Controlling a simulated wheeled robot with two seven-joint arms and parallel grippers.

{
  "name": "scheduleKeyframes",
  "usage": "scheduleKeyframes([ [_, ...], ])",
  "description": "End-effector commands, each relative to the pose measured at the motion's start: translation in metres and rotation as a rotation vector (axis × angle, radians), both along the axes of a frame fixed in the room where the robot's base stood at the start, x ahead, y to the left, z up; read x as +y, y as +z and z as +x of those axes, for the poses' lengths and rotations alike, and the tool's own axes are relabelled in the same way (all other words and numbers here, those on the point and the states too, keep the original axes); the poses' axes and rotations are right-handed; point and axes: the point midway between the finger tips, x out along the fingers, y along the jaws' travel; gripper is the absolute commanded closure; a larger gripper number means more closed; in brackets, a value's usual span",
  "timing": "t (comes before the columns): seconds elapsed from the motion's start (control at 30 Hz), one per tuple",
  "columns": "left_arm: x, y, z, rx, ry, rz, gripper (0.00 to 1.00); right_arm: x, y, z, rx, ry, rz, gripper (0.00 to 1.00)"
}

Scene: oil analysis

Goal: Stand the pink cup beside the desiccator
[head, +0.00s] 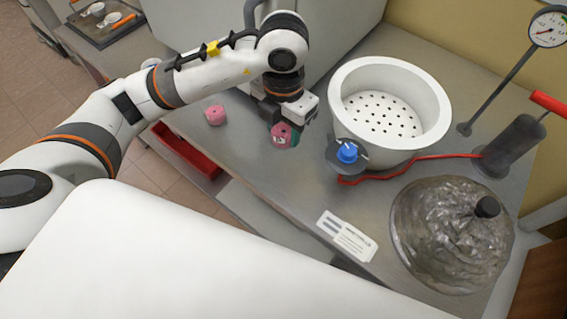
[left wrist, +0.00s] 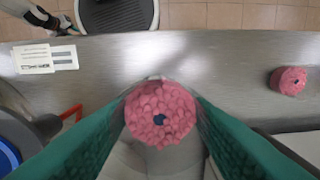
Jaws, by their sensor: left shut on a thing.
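My left gripper (head: 289,128) is shut on a pink cup (head: 281,138), a small round pink piece with a dark spot. In the left wrist view this pink cup (left wrist: 160,113) sits between the two green fingers (left wrist: 226,133). It is at or just above the table top; I cannot tell if it touches. The desiccator (head: 346,90), a white bowl with a perforated plate and a blue tap (head: 347,152), stands open just right of the held cup, apart from it. A second, similar pink piece (head: 214,115) stands on the table to the left. My right gripper is not in view.
A dark glassy lid (head: 450,235) lies at the right front. A red hose (head: 430,157) runs from the tap to a hand pump (head: 509,148). A white card (head: 347,238) lies near the front edge. Bare grey table (head: 245,170) lies in front of the held cup.

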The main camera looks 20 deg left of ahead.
Motion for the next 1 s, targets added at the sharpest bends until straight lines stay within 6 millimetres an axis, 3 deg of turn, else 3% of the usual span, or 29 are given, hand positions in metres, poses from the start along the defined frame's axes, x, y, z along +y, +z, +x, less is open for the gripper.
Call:
scheduleKeyframes([
  [0.3, 0.0, -0.049, -0.001, 0.007, 0.037, 0.001, 0.77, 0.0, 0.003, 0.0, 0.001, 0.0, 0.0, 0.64],
  [0.57, 0.0, -0.072, 0.0, 0.004, 0.035, 0.0, 0.77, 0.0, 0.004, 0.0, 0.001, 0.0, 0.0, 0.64],
  [0.73, 0.0, -0.096, -0.001, 0.005, 0.035, -0.001, 0.77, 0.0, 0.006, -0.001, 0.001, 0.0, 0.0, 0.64],
  [1.0, 0.0, -0.1, 0.0, 0.001, 0.033, -0.001, 0.77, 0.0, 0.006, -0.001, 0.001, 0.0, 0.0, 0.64],
])
